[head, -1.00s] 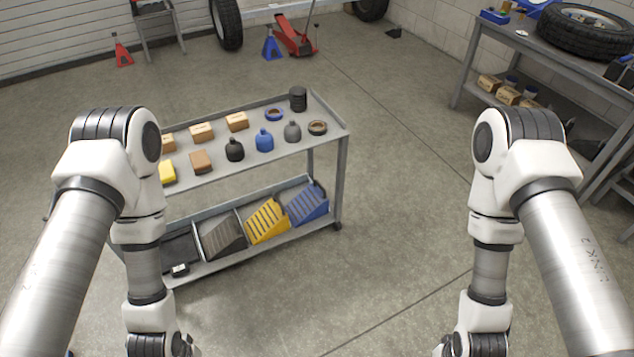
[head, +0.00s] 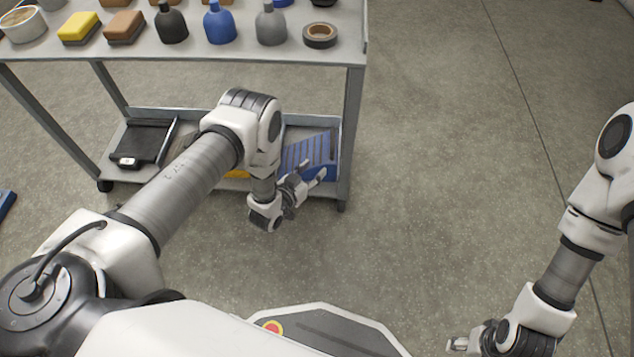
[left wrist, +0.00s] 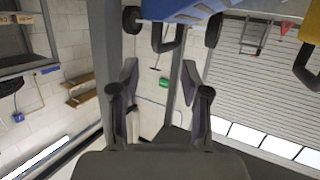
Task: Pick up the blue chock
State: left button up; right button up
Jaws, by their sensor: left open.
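The blue chock (head: 312,147) lies at the right end of the cart's lower shelf, ribbed face up, partly hidden by my left arm. My left gripper (head: 314,178) is open and empty at the shelf's front edge, near the chock.
The cart's upper shelf (head: 255,48) holds bottles, tape and sponges above my left arm. A cart leg (head: 353,140) stands just right of the blue chock. A yellow chock (head: 237,173) lies to its left, mostly hidden. The floor (head: 450,170) right of the cart is clear.

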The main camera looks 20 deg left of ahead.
pick_arm(q)
jog(key=t+h+b, duration=0.1)
jog(key=t+b, duration=0.1)
jog(key=b, duration=0.1)
send_near(330, 156)
jog(key=w+f, duration=0.2)
jog(key=w, duration=0.1)
jog(key=shift+m+t, duration=0.3)
jog(key=shift+m, duration=0.1)
jog(key=b+x, duration=0.1)
jog(key=x, duration=0.1)
jog(key=b+x, duration=0.2)
jog(key=x, duration=0.1)
jog(key=d+r+b+x, duration=0.1)
jog(key=x, duration=0.1)
jog(key=shift+w+d+b, duration=0.1)
jog(key=shift+w+b, duration=0.2)
jog(key=shift+b, duration=0.1)
jog(key=shift+w+r, duration=0.1)
jog(key=shift+r, duration=0.1)
grip_shut()
pick_arm(e)
notch_tip(330, 156, down, 11)
